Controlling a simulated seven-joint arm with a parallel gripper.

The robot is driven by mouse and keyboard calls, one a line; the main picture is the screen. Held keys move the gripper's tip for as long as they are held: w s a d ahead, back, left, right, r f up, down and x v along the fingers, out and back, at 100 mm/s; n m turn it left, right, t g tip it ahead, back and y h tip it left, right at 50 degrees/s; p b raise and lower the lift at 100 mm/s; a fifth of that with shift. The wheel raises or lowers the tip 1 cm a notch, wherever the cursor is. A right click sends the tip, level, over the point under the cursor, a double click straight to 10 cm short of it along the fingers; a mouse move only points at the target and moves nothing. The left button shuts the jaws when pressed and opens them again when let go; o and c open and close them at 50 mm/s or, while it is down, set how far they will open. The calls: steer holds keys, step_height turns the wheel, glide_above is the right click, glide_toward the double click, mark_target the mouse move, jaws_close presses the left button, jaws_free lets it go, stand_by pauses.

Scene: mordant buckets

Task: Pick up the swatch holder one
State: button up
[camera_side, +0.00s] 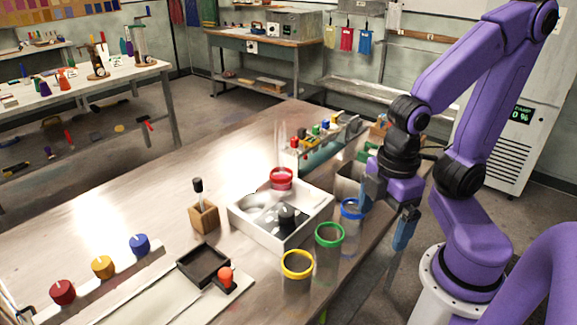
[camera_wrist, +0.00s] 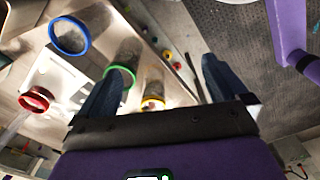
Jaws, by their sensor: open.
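I cannot tell for sure which thing is the swatch holder. One candidate is a rack of small pieces with red, green, blue and yellow tops (camera_side: 322,131) at the table's back. Another is a wooden block (camera_side: 204,218) with an upright black-handled tool, left of the white tray. My gripper (camera_side: 385,212) is open and empty by the table's right edge, right of the blue-rimmed bucket (camera_side: 352,209). In the wrist view its two dark fingers are spread (camera_wrist: 160,88), with the yellow-rimmed bucket (camera_wrist: 153,104) seen between them and the green-rimmed bucket (camera_wrist: 119,76) by the left finger.
The green-rimmed (camera_side: 329,236) and yellow-rimmed (camera_side: 297,265) buckets stand along the right edge. A white tray (camera_side: 240,222) lies beside them, with a red-rimmed bucket (camera_side: 281,178) behind. A black tray (camera_side: 183,267) and three coloured knobs (camera_side: 102,267) are at front left. The table's left middle is clear.

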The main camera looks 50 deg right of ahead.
steer(key=w+a+r+n+h, duration=0.1)
steer(key=w+a+r+n, duration=0.15)
steer(key=w, duration=0.85)
steer(key=w+d+r+t+h, duration=0.15)
steer(key=w+r, duration=0.25)
steer(key=w, duration=0.8)
steer(key=n+g+h, duration=0.2)
steer(key=n+h, duration=0.1)
glide_toward(294, 139)
steer(key=shift+y, duration=0.25)
steer(key=x, duration=0.5)
steer(key=shift+d+f, duration=0.2)
steer(key=shift+f, duration=0.05)
steer(key=shift+x, duration=2.8)
steer(key=shift+d, duration=0.1)
steer(key=c, duration=0.9)
